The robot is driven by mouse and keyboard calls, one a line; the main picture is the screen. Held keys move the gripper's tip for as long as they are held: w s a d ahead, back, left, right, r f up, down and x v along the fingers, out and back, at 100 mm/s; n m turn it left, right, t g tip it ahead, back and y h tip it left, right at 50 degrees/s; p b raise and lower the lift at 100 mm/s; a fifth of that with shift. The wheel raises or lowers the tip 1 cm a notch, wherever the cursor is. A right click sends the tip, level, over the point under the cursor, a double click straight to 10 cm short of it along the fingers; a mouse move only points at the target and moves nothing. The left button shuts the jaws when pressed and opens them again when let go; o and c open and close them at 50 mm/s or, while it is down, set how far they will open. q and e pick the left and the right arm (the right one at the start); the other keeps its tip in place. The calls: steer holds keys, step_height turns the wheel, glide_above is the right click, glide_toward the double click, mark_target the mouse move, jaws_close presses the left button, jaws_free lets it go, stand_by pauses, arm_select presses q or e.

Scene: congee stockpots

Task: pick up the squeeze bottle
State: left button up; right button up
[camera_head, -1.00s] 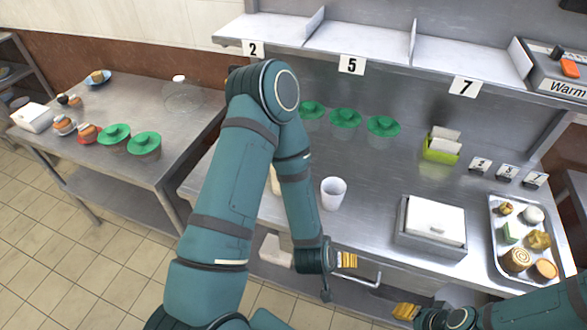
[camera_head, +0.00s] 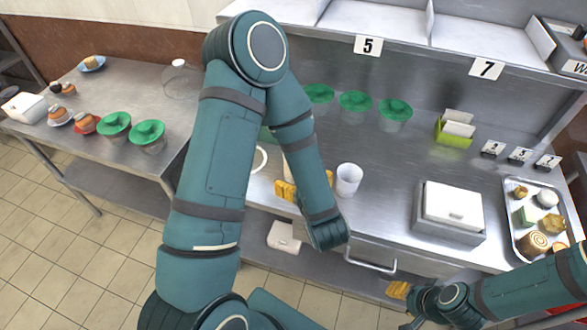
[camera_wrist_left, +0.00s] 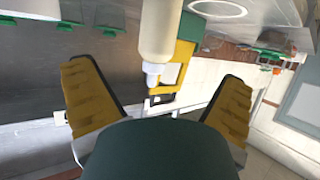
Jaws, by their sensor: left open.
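The squeeze bottle (camera_wrist_left: 160,28) is cream-coloured with a pale nozzle. In the left wrist view it stands out between the two fingers of my left gripper (camera_wrist_left: 158,100), with gaps on both sides. In the head view only a sliver of the bottle (camera_head: 287,168) shows; my left arm hides the rest. My left gripper (camera_head: 307,184) is open around or just short of the bottle, its yellow fingertips partly behind my forearm. My right gripper (camera_head: 398,289) is low at the counter's front, partly cut from sight; its opening is unclear.
A white cup (camera_head: 348,180) stands close right of my left gripper. Several green-lidded bowls (camera_head: 355,101) line the counter's back. A white box (camera_head: 452,205) and a food tray (camera_head: 516,225) are further right. The counter between cup and box is clear.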

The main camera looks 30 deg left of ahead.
arm_select(q)
steer(key=shift+f+b+x, duration=0.2)
steer(key=shift+b+x, duration=2.5)
steer(key=shift+x, duration=3.35)
steer(key=shift+d, duration=0.15)
steer(key=c, duration=0.9)
